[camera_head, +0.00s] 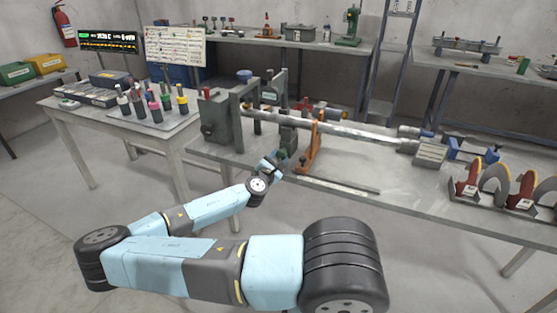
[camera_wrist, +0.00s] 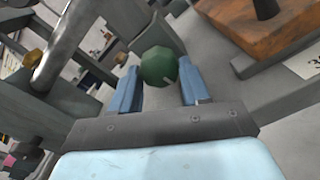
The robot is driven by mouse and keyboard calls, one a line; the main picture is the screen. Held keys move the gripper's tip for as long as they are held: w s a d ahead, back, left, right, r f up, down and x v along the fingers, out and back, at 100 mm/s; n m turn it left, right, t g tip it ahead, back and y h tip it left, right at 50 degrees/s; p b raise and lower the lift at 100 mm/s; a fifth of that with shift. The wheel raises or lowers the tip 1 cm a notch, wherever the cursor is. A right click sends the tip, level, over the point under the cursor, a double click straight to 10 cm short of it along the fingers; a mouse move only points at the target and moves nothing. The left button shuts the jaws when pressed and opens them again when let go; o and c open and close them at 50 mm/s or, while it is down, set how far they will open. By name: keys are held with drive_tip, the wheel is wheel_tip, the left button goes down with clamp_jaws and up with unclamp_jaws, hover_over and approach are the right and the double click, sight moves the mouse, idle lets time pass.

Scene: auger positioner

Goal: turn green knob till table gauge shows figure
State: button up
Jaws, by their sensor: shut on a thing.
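In the head view my gripper (camera_head: 276,163) is at the front edge of the bench, below the green-grey upright of the auger positioner (camera_head: 289,132). The knob is mostly hidden there. A long metal shaft (camera_head: 345,130) runs right from the machine. I cannot make out a table gauge with a readable figure.
An orange bracket (camera_head: 311,150) stands close right of my gripper. A grey side table (camera_head: 75,112) with several coloured-handled tools stands left. A dark display (camera_head: 108,41) with small green and orange text is at the back left.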

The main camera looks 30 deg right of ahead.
idle(0.3)
drive_tip(key=o, duration=1)
drive_tip(key=shift+o, duration=0.2)
drive_tip(key=v, duration=1.3)
drive_tip(key=shift+s+a, duration=0.2)
drive_tip(key=shift+a, duration=0.1)
